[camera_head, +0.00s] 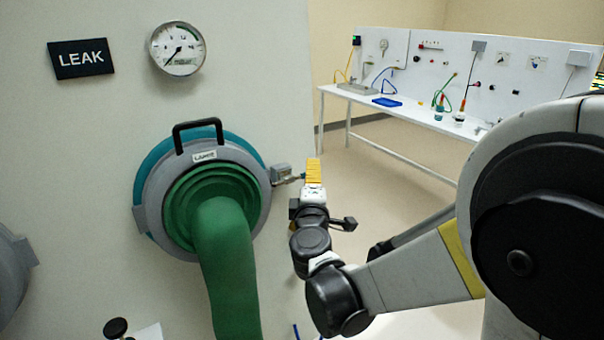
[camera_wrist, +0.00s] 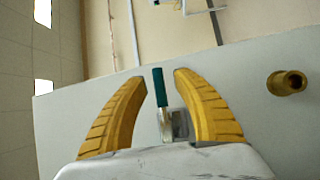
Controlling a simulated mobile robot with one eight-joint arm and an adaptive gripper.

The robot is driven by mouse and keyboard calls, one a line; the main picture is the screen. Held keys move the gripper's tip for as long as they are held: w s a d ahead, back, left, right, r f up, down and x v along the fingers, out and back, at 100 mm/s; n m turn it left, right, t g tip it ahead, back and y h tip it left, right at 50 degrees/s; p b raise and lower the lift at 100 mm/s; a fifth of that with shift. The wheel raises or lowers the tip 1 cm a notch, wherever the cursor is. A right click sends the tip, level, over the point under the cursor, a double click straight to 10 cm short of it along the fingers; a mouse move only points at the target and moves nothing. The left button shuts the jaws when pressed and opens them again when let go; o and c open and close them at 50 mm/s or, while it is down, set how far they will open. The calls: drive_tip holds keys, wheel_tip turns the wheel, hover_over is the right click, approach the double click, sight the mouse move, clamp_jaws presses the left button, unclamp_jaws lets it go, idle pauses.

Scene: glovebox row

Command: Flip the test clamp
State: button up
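The test clamp (camera_head: 281,173) is a small grey block with a metal lever at the right edge of the round port ring on the pale panel. In the wrist view the lever's teal handle (camera_wrist: 160,88) points up from the grey clamp body (camera_wrist: 180,124). My gripper (camera_head: 313,172) is at the lever's outer end, its yellow fingers pointing up. In the wrist view my gripper (camera_wrist: 160,76) is open, one finger on each side of the handle, with gaps showing. The fingers hide the handle's end in the head view.
A green glove sleeve (camera_head: 224,262) hangs from the port ring (camera_head: 147,205), below a black handle (camera_head: 198,128). A gauge (camera_head: 178,49) and a LEAK sign (camera_head: 81,58) are above. A brass fitting (camera_wrist: 287,83) is right of my fingers. A white bench (camera_head: 420,118) stands behind, with open floor before it.

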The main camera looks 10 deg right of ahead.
drive_tip(key=shift+w+d, duration=0.1)
drive_tip(key=shift+w, duration=0.15)
clamp_jaws()
